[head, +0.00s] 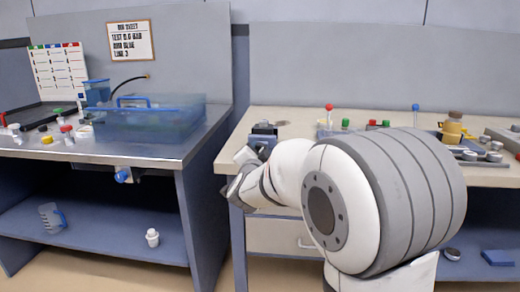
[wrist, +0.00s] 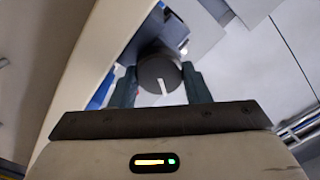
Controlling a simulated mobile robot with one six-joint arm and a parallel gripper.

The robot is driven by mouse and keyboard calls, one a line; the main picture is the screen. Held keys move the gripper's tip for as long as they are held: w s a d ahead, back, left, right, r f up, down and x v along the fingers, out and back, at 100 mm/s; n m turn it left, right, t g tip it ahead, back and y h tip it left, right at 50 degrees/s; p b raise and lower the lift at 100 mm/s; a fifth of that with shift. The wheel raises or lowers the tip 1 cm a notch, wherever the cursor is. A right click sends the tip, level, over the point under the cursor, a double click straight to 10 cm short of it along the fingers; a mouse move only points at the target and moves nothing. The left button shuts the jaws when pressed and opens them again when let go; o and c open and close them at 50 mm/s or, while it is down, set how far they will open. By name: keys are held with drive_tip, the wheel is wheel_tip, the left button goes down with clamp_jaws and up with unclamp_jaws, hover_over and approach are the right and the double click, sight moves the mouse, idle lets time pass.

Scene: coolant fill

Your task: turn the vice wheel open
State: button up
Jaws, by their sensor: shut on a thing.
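The vice wheel (wrist: 157,72) is a dark round knob with a white line across its face, seen near the middle of the wrist view. My gripper (wrist: 160,84) has one finger on each side of the wheel and is shut on it. In the head view the small dark vice (head: 264,135) stands at the front left edge of the right bench. My gripper is in front of it there, largely hidden by my arm, and the wheel cannot be made out. The vice's jaws are too small to judge.
The right bench (head: 290,117) holds several coloured-top items and a yellow container (head: 452,131) behind my arm. The left bench (head: 150,152) carries a clear blue tank (head: 150,120) and small bottles. A gap separates the benches. A drawer (head: 275,237) is below the vice.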

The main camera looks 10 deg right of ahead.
drive_tip(key=shift+n+p, duration=0.45)
drive_tip(key=shift+n, duration=0.55)
drive_tip(key=o, duration=1)
drive_tip(key=p+v, duration=0.1)
drive_tip(key=v, duration=0.7)
drive_tip(key=shift+r, duration=0.15)
